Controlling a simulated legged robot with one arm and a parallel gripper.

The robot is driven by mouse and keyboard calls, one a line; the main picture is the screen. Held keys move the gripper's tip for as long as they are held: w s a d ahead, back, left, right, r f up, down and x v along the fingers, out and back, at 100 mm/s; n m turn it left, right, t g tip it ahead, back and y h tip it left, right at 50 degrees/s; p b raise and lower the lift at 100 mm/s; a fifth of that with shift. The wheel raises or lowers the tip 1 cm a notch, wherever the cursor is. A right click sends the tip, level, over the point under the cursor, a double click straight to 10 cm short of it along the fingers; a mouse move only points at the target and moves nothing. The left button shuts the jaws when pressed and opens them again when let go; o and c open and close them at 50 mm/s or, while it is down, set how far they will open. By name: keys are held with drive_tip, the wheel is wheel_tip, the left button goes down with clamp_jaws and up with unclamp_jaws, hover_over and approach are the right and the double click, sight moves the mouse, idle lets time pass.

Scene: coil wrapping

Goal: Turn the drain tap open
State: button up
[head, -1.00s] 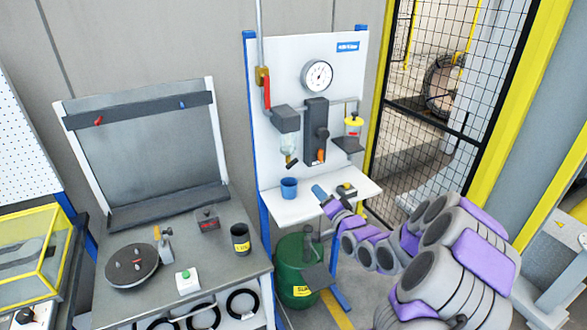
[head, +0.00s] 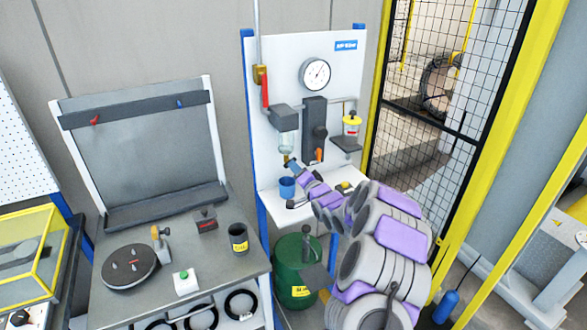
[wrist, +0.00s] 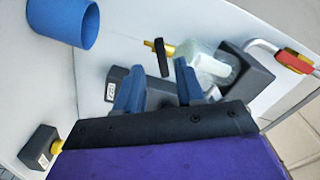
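The drain tap is a small brass fitting with a black lever (wrist: 162,58), below the clear filter bowl (wrist: 208,66) in the wrist view. In the head view the bowl (head: 286,142) hangs on the white panel, and my gripper partly hides the tap. My gripper (wrist: 159,67) is open, its two blue fingers apart. The lever's end shows between the fingertips; I cannot tell whether either finger touches it. In the head view my gripper (head: 291,164) is just below the bowl, above the blue cup (head: 287,188).
The blue cup also shows at the upper left of the wrist view (wrist: 62,20). A red-handled valve (head: 264,90) is on the pipe at left. A dark block with an orange knob (head: 318,154) is right of the tap. A green drum (head: 292,278) stands below the shelf.

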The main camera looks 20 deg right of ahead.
drive_tip(key=shift+w, duration=1.5)
drive_tip(key=shift+a, duration=0.1)
clamp_jaws()
